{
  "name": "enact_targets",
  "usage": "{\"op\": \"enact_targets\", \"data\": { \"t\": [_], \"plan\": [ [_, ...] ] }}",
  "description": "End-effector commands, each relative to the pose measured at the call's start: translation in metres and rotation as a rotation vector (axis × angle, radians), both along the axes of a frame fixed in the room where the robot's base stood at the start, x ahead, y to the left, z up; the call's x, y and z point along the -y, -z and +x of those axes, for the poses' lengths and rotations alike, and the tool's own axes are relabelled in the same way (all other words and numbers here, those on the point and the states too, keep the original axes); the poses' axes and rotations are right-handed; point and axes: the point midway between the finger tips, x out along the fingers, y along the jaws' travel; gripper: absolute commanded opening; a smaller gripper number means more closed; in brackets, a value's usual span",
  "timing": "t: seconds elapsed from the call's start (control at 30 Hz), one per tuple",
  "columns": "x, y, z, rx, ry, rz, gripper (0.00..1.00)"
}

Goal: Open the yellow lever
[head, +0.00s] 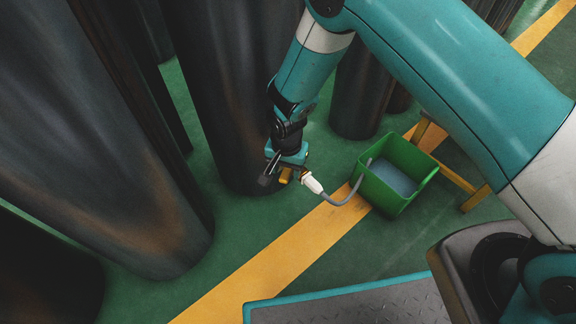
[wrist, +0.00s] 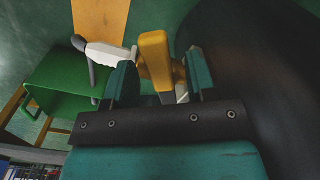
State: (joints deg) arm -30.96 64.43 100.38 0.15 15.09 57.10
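The yellow lever (wrist: 155,62) stands between the two fingers of my gripper (wrist: 162,75) in the wrist view. The fingers are apart, with a gap between the lever and the right finger; whether the left finger touches it I cannot tell. In the head view the lever (head: 285,176) shows as a small yellow piece just below my gripper (head: 284,170), low in front of a dark cylinder. A brownish, brass-like fitting and a white hose connector (head: 312,183) sit beside the lever. The rest of the valve is hidden by the gripper.
A grey hose (head: 343,200) runs from the connector into a green bin (head: 408,190) with bluish contents. Large dark cylinders (head: 225,90) crowd the left and back. Green floor with a yellow stripe (head: 255,275) lies open in front.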

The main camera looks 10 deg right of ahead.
Motion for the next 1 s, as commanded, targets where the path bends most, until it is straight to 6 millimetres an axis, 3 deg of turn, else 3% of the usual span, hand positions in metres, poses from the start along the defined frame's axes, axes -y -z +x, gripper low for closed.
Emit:
{"op": "enact_targets", "data": {
  "t": [0.37,1.0],
  "plan": [
    [0.0,-0.009,0.0,-0.001,0.001,0.002,0.51],
    [0.0,-0.153,0.0,0.0,0.001,0.002,0.51]
  ]
}}
